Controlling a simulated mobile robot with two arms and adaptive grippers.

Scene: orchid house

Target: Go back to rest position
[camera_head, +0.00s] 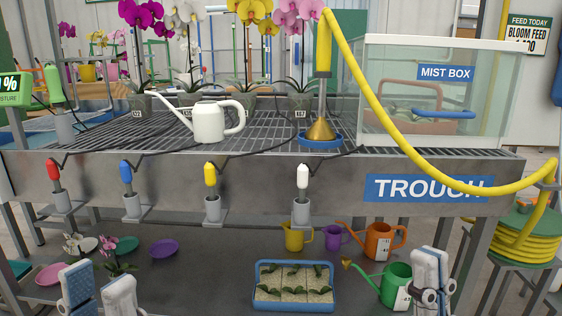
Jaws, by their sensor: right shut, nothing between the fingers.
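My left gripper (99,283) is at the lower left, in front of the lower shelf. Its two fingers stand apart, with nothing visible between them. My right gripper (432,268) is at the lower right, its fingers together and empty. It is just right of a green watering can (397,284) and overlaps it in the picture; I cannot tell whether they touch. Both grippers point upward in the picture. Most of both arms is out of view.
The trough bench (330,184) spans the view, carrying a white watering can (209,121), orchids and a mist box (435,95). A yellow hose (383,105) hangs over its right side. Below are a blue seedling tray (293,306), an orange can (381,240) and saucers.

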